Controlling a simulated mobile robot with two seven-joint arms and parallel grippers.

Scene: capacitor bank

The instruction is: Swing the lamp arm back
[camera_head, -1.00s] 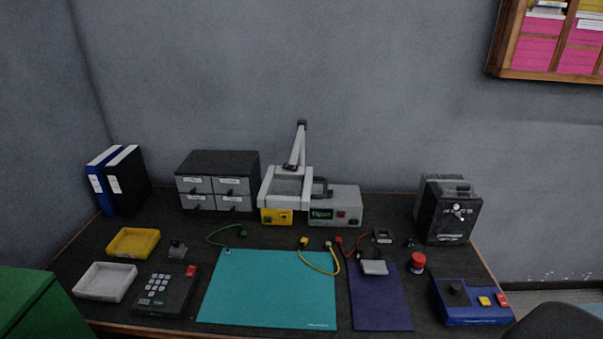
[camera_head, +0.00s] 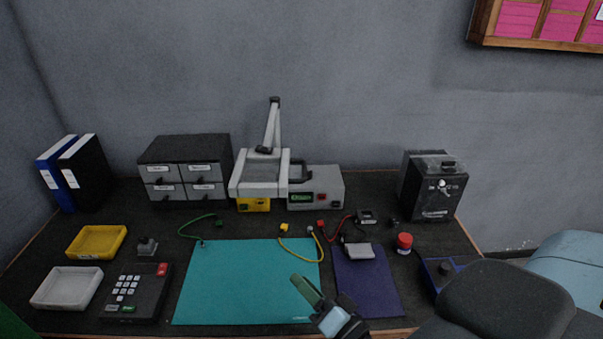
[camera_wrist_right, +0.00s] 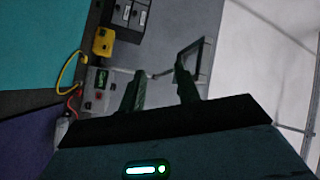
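The lamp stands at the back middle of the desk. Its pale arm (camera_head: 271,128) rises against the wall, and its white rectangular head (camera_head: 255,190) hangs over the yellow box and the left end of a grey instrument. In the right wrist view the lamp head (camera_wrist_right: 205,62) shows as a square frame beyond my fingers, turned on its side. My right gripper (camera_head: 306,290) is over the front edge of the teal mat, well short of the lamp. In the wrist view its fingers (camera_wrist_right: 160,88) are apart with nothing between them. My left gripper is out of view.
A grey instrument (camera_head: 317,201) stands beside the lamp, and a drawer cabinet (camera_head: 186,150) is to its left. A black unit (camera_head: 430,190) and a red-capped jar (camera_head: 404,243) are at right. Yellow and red leads lie by the teal mat (camera_head: 235,285), which is otherwise clear.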

